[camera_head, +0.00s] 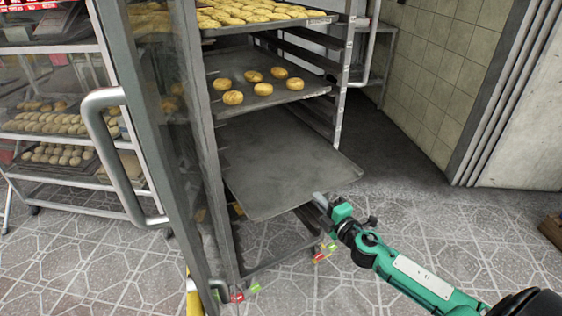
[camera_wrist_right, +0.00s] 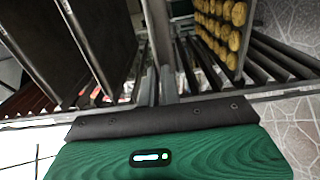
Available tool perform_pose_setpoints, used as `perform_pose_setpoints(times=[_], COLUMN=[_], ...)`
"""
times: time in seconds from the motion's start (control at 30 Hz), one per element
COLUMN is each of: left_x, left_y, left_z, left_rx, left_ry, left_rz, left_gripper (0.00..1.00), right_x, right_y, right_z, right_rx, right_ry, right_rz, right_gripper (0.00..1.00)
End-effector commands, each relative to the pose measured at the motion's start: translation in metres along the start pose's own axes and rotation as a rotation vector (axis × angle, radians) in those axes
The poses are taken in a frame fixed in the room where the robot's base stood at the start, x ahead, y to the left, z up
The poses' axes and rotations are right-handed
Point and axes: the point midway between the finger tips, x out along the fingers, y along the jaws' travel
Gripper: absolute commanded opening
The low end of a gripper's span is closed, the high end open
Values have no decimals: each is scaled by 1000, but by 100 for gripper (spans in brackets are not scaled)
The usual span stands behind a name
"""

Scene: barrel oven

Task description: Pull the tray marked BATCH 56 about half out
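A flat, empty dark tray (camera_head: 275,160) sticks partly out of the rack, below a tray with several buns. Its front edge faces my right gripper. No BATCH 56 marking can be read on any tray. My right gripper (camera_head: 318,200) is at the front edge of the empty tray, left of its near right corner. Its fingers look narrow there; I cannot tell whether they grip the edge. In the right wrist view the green gripper body (camera_wrist_right: 170,155) fills the bottom and the fingertip contact is not clear. My left gripper is not in view.
The tray with buns (camera_head: 220,95) and a fuller tray (camera_head: 285,22) sit above in the rack. A glass door with a metal handle (camera_head: 92,120) stands open at left. A tiled wall (camera_head: 440,75) is at right. The floor in front is free.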

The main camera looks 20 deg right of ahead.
Motion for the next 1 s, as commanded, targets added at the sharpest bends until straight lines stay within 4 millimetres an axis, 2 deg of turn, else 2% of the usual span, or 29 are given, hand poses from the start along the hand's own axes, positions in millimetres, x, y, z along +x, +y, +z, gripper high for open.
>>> perform_pose_setpoints(times=[0.7,0.83,0.87,1.0], left_x=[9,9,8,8], left_y=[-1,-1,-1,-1], left_z=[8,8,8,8], left_rx=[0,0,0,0], left_ry=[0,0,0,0], left_rz=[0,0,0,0], left_gripper=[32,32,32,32], right_x=[-63,-62,-62,-62], right_y=[-2,-1,-1,0], right_z=[0,0,0,0], right_rx=[0,-1,-1,-1], right_ry=[0,0,0,0], right_rz=[-4,-2,-2,-1], right_gripper=[0,26,29,29])
